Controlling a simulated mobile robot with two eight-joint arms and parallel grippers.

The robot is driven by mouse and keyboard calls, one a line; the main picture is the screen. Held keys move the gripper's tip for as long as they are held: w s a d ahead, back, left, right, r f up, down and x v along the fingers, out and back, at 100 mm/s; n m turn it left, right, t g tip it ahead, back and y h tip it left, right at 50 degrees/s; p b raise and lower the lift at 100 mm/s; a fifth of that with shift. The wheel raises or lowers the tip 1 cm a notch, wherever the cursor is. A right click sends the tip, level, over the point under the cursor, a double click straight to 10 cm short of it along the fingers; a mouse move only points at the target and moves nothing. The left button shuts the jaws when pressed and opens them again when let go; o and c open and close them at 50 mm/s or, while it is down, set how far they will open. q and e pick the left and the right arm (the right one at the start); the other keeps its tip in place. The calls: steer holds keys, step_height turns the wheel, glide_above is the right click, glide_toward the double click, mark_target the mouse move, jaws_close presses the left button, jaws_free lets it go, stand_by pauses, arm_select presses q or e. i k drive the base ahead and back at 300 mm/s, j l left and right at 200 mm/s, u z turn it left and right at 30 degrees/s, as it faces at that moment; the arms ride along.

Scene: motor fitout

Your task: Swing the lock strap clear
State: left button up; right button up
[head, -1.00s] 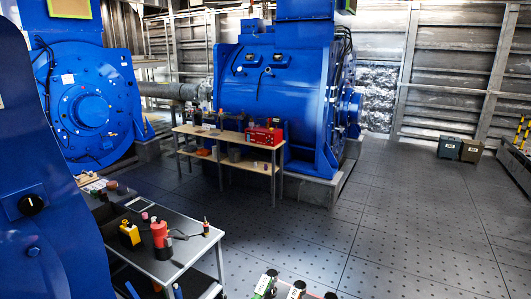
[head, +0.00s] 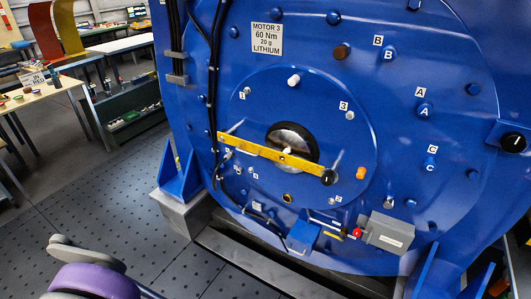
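The yellow lock strap (head: 270,154) lies across the middle of the blue motor face (head: 370,110). It runs from upper left to lower right, in front of the dark round hub (head: 292,140). A black knob (head: 328,177) sits at its right end, and thin metal pins or handles stand near both ends. A purple and grey rounded part of my own arm shows at the lower left. Neither of my grippers is in view, and nothing touches the strap.
Black cables run down the left of the motor. A grey box (head: 389,234) sits low on the right. Workbenches (head: 60,90) stand at the far left; the floor (head: 110,205) before them is clear.

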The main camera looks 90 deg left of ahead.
mark_target(306, 166)
steer(key=k+j+u, duration=0.2)
steer(key=k+j, duration=0.5)
steer(key=j+u, duration=0.1)
steer(key=u, duration=2.25)
steer(key=i+l+z, duration=0.35)
steer(key=i, duration=0.35)
